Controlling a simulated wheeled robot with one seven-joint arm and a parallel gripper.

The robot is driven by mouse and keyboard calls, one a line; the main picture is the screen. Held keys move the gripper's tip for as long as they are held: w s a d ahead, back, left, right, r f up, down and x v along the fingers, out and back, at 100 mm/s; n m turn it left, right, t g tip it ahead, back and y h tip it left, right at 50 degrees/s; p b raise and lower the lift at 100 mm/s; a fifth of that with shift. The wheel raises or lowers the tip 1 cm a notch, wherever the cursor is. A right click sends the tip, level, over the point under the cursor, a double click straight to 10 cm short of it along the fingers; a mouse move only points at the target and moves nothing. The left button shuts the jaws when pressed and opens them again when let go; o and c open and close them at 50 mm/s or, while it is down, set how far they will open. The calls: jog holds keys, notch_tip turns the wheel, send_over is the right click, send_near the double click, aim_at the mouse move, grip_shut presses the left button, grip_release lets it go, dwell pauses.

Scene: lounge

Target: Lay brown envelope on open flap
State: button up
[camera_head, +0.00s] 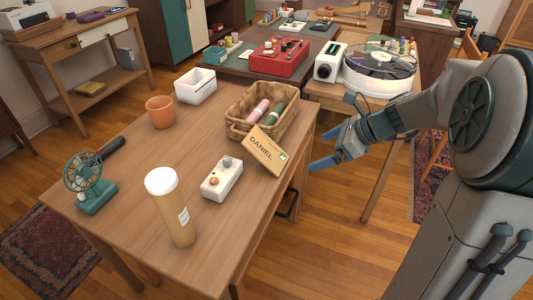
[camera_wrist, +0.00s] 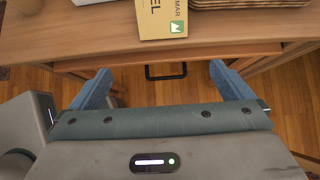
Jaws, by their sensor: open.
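The brown envelope (camera_head: 264,151), marked DANIEL, lies at the right edge of the wooden table, in front of the wicker basket. In the wrist view the envelope (camera_wrist: 162,20) shows at the top, with its near end close to the table edge. My gripper (camera_head: 330,160) is open and empty, off the right side of the table. In the wrist view my gripper (camera_wrist: 160,70) has its fingers wide apart, short of the envelope, with a black handle on the table's front between them. I cannot make out an open flap in either view.
The wicker basket (camera_head: 262,110) holds bottles beside the envelope. A white box with knobs (camera_head: 222,179), a tall tan bottle (camera_head: 171,210), a green fan (camera_head: 89,184) and a terracotta pot (camera_head: 161,111) stand on the table (camera_head: 130,168).

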jog(key=b, duration=0.2)
send_near(281, 163)
notch_tip(281, 163, down, 2)
jog(key=shift+a+r+b+x, duration=0.15)
jog(key=shift+b+x, duration=0.2)
jog(key=shift+x, duration=0.75)
jog(key=shift+a+r+b+x, duration=0.15)
jog(key=shift+b+x, duration=0.2)
jog(key=shift+x, duration=0.75)
jog(key=shift+a+r+b+x, duration=0.15)
jog(key=shift+b+x, duration=0.2)
jog(key=shift+x, duration=0.7)
jog(key=shift+w+r, duration=0.1)
jog(key=c, duration=1)
jog(key=shift+o, duration=0.2)
